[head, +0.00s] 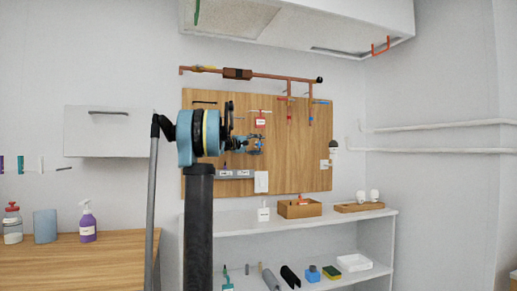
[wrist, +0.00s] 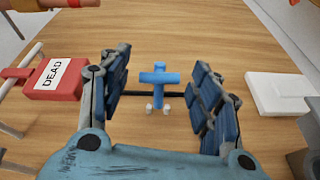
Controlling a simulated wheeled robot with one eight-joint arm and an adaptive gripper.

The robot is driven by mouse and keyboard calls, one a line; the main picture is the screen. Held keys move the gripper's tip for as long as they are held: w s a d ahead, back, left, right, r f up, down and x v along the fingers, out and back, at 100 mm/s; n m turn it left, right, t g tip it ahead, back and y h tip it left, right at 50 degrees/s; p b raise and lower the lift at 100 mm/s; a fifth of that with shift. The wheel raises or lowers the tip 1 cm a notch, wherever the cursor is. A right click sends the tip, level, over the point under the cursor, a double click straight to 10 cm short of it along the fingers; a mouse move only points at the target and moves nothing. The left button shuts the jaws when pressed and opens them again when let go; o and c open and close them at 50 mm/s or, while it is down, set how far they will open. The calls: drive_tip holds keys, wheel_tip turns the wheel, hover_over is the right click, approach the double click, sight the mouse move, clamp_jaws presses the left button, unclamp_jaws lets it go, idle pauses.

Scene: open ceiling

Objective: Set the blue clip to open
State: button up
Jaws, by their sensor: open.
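A blue cross-shaped piece (wrist: 160,77), which I take for the blue clip, sits on the wooden board (wrist: 230,45) in the wrist view. A thin dark bar runs crosswise behind it and two small white knobs sit just below. My gripper (wrist: 160,62) is open, with one dark blue finger on each side of the blue piece. Gaps show between both fingers and the piece. In the head view my gripper (head: 256,144) is in front of the wooden board (head: 300,170), and the blue piece cannot be told apart from it there.
A red tag reading DEAD (wrist: 52,80) hangs left of the fingers. A white block (wrist: 278,94) is to the right. A shelf (head: 350,222) with boxes stands below. A table (head: 90,255) with bottles is at left.

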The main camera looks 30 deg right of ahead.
drive_tip(key=shift+w+d, duration=0.1)
drive_tip(key=shift+d, duration=0.85)
drive_tip(key=c, duration=1.1)
drive_tip(key=shift+c, duration=0.2)
